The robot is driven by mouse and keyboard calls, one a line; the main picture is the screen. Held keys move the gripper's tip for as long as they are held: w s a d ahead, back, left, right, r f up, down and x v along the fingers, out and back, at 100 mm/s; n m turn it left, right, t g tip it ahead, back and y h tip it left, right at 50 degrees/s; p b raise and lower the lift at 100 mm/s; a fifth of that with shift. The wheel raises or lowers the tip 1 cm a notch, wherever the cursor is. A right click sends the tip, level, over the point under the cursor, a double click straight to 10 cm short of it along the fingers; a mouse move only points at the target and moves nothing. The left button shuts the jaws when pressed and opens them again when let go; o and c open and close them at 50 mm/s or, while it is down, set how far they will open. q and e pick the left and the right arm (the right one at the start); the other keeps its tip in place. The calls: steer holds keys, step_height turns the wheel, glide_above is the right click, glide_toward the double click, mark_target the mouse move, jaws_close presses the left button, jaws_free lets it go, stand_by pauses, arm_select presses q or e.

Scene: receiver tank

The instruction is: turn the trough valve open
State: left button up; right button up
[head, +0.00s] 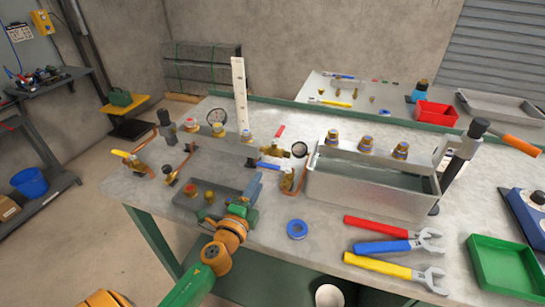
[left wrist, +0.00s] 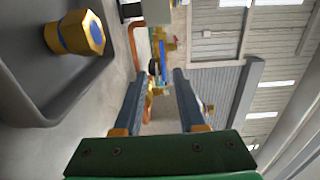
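The metal trough (head: 365,192) stands right of centre on the workbench. A brass valve (head: 289,180) sits at its left end, with a blue lever (head: 266,166) reaching left from it. My left gripper (head: 256,183) is just in front of and below this lever, with its fingers pointing away from me. In the left wrist view, the fingers (left wrist: 160,76) are apart with nothing gripped between them. The blue lever (left wrist: 163,60) shows beyond the fingertips, in the gap. I cannot tell whether any finger touches it. My right gripper is not in view.
A dark tray (head: 183,199) with brass fittings lies left of the gripper; one fitting (left wrist: 76,32) shows close in the left wrist view. Blue tape (head: 297,229) and red, blue and yellow wrenches (head: 385,264) lie in front of the trough.

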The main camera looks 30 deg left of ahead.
mark_target(266, 167)
arm_select(q)
steer(key=x, duration=0.6)
steer(key=shift+w+r, duration=0.15)
steer(key=shift+r, duration=0.05)
steer(key=shift+w+f, duration=0.1)
steer(key=shift+w, duration=0.2)
steer(key=shift+s, duration=0.15)
steer(key=shift+c, duration=1)
jaws_close()
steer(key=shift+r, duration=0.2)
